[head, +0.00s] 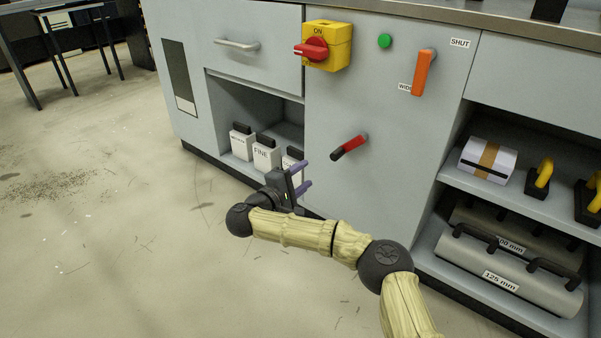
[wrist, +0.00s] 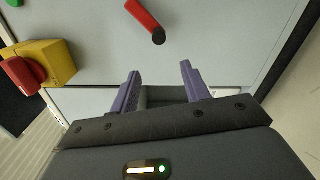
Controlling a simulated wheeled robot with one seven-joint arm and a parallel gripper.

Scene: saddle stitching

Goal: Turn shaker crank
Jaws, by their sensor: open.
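A red crank (head: 350,147) with a black end sticks out from the grey cabinet front (head: 385,190), pointing down and left. In the wrist view the crank (wrist: 143,16) is at the top, beyond the fingertips, its black end nearest them. My gripper (head: 307,176) is open and empty, with purple fingers, below and left of the crank and apart from it. In the wrist view the gripper (wrist: 159,72) shows a clear gap between its fingers.
Above the crank are a yellow switch box (head: 328,46) with a red knob, a green button (head: 384,41) and an orange lever (head: 421,72). Several white boxes (head: 266,154) stand on the left shelf. The right shelves hold rollers (head: 510,272). Open floor lies left.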

